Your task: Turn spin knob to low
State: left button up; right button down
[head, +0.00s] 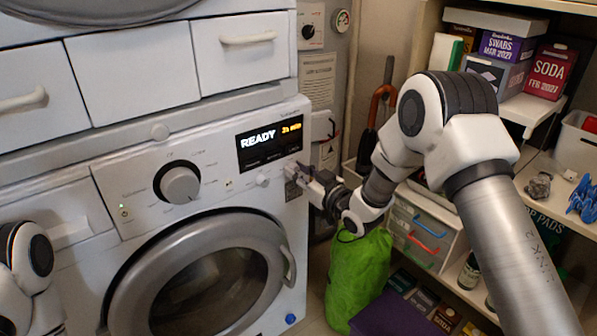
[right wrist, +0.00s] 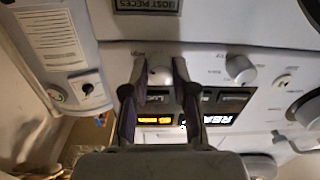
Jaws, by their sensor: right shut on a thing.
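The washing machine (head: 85,205) stands at the left with its control panel facing me. My right gripper (head: 295,172) is at the right end of that panel, below the display. In the right wrist view its two fingers stand on either side of a small pale round knob (right wrist: 159,73) and are shut on it. The fingers hide this knob in the head view. Its marks are too small to read, so I cannot tell its setting. My left gripper is out of view; only part of my left arm shows.
A second small knob (head: 262,180) is left of my right gripper. A large dial (head: 179,185) and the display (head: 270,143) reading READY are on the panel. The round door (head: 285,262) is below. A green bag (head: 358,275) and loaded shelves are at the right.

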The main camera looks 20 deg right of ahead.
jog(key=shift+n, duration=0.3)
jog(key=n+b, duration=0.1)
jog(key=n, duration=0.4)
jog(key=shift+n+b, duration=0.3)
jog(key=n+b, duration=0.1)
jog(key=n, duration=0.4)
jog(key=shift+a+b, duration=0.1)
jog(key=shift+b, duration=0.3)
jog(key=c, duration=0.9)
grip_release()
